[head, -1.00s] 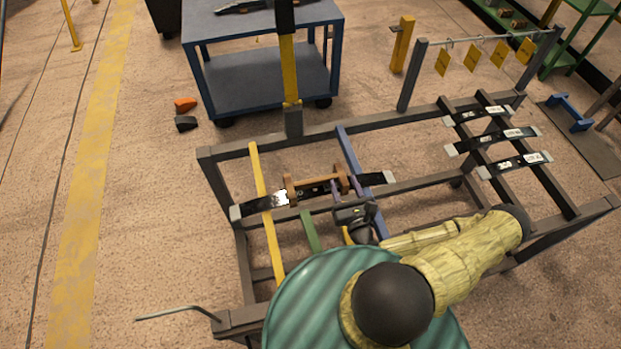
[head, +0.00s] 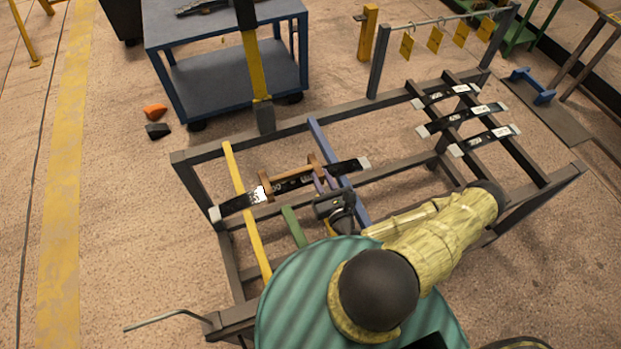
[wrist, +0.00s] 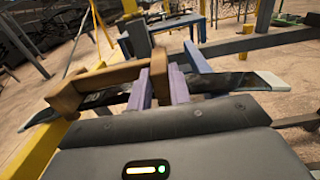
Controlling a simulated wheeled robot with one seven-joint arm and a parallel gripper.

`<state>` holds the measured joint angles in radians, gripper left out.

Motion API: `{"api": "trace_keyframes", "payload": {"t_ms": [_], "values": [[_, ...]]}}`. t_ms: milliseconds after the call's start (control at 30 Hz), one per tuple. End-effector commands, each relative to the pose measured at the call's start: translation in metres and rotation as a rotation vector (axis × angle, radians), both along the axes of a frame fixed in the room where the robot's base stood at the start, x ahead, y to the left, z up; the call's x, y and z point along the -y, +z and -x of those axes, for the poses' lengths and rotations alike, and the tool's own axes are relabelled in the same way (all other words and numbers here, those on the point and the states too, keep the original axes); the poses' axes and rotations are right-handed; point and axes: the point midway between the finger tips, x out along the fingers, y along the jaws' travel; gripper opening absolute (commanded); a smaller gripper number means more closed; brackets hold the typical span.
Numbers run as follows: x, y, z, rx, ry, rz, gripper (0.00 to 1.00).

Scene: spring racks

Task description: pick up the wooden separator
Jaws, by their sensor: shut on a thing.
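The wooden separator (head: 290,174) is a brown piece with a bar and an upright block at each end. It is at the long black leaf spring (head: 345,168) on the left part of the rack; I cannot tell whether the two touch. My gripper (head: 318,184) has two purple fingers, shut on the separator's right end block. In the wrist view the separator (wrist: 112,73) runs left from my gripper (wrist: 160,88), with the block between the fingers. The spring passes behind and below it. The fingers hide part of the block.
The grey rack frame (head: 225,148) has a yellow bar (head: 245,205) and a blue bar (head: 329,150) across it. Several springs (head: 462,118) lie on its right part. Yellow tags (head: 435,40) hang from a rail. A blue cart (head: 235,80) stands behind. Open floor lies left.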

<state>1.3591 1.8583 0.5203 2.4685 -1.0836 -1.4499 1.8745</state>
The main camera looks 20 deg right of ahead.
Motion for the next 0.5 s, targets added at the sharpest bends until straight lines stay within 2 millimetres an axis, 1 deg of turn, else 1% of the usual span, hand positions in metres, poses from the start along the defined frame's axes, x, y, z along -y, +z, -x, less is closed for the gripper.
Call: {"api": "trace_keyframes", "payload": {"t_ms": [167, 367, 500], "values": [[0.001, 0.018, -0.001, 0.006, -0.002, -0.002, 0.00], [0.001, 0.058, 0.000, 0.004, -0.003, -0.001, 0.00], [0.001, 0.076, 0.000, 0.003, -0.002, -0.001, 0.00]]}}
